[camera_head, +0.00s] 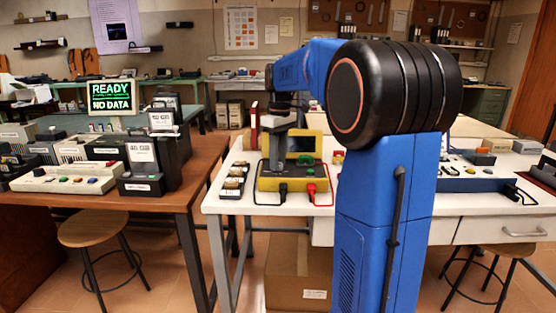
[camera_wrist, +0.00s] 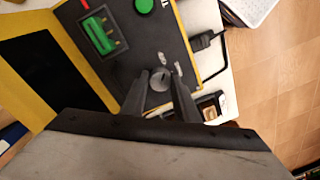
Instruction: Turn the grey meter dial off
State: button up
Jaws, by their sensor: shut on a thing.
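The meter is a yellow-framed box with a dark panel (camera_wrist: 125,60), and it stands on the white table in the head view (camera_head: 266,184). Its small round grey dial (camera_wrist: 159,82) shows between my fingers in the wrist view, with small pale marks beside it. My gripper (camera_wrist: 158,88) is shut on the dial, one finger on each side. In the head view my gripper (camera_head: 275,165) points down over the meter, and the dial cannot be made out there.
A green part (camera_wrist: 101,36) and a green button (camera_wrist: 144,5) sit on the panel near my fingers. A dark screen (camera_wrist: 40,72) rises beside the panel. Black and red plugs (camera_head: 311,190) with cables are at the meter's front.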

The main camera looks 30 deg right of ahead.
jog(key=o, duration=1.1)
jog(key=shift+c, duration=0.2)
jog(key=shift+r, duration=0.15)
notch_tip(320, 180, up, 17)
jog(key=d, duration=0.1)
jog(key=shift+w, duration=0.2)
jog(key=s+a+f+m+t, duration=0.1)
jog(key=s+a+f, duration=0.4)
jog(key=s+f, duration=0.5)
jog(key=s+a+f+m+t, duration=0.2)
jog(key=s+a+f, duration=0.4)
jog(key=s+f, duration=0.4)
jog(key=s+a+f+m+t, duration=0.1)
jog(key=s+a+f+t, duration=0.1)
jog(key=s+a+f, duration=0.4)
jog(key=s+f, duration=0.4)
jog(key=s, duration=0.1)
jog(key=shift+a+m+h, duration=0.15)
jog(key=shift+m+h, duration=0.15)
